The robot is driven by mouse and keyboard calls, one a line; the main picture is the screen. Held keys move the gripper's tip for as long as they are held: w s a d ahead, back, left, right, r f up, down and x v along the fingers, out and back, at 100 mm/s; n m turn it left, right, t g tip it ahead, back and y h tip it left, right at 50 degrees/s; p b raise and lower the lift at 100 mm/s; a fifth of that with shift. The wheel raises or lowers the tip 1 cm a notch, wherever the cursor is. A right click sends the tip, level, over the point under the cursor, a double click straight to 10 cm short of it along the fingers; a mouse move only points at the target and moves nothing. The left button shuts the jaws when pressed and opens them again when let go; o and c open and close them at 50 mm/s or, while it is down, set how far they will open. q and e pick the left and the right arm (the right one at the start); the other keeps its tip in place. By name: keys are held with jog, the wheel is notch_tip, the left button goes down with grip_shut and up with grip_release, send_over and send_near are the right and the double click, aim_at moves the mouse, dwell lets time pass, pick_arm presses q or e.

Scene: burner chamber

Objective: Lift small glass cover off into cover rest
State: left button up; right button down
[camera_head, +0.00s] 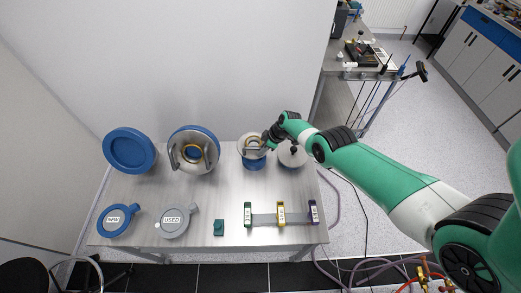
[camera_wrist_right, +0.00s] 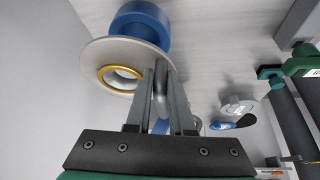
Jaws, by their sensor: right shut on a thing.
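The small glass cover (camera_head: 247,148) is a pale disc with a gold ring and a metal handle. In the head view it is at a short blue cylindrical rest (camera_head: 253,163); I cannot tell whether it touches it. My right gripper (camera_head: 267,140) is at the cover's right side, shut on its handle. In the right wrist view, the handle (camera_wrist_right: 161,98) is between the fingers (camera_wrist_right: 162,75), the cover (camera_wrist_right: 98,58) is tilted in the picture, and the blue rest (camera_wrist_right: 146,22) shows behind it. My left gripper is not in view.
Right of the rest is a metal disc (camera_head: 291,156) with a black knob, partly behind my arm. A large blue ring (camera_head: 130,150) and a large cover (camera_head: 183,140) stand left. Labelled parts (camera_head: 172,221), a small green block (camera_head: 219,228) and a rack (camera_head: 264,219) lie in front.

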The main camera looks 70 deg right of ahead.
aim_at(264, 155)
jog(key=shift+s, duration=0.1)
jog(key=shift+d+r+b, duration=0.1)
jog(key=shift+b, duration=0.2)
jog(key=shift+f+n+b, duration=0.25)
jog(key=shift+n+b, duration=0.05)
notch_tip(264, 155, down, 5)
jog(key=b, duration=0.5)
jog(key=shift+f, duration=0.1)
jog(key=shift+f+b, duration=0.1)
jog(key=shift+b, duration=0.2)
dwell(0.6)
jog(key=shift+f+b, duration=1.1)
jog(key=c, duration=0.7)
grip_release()
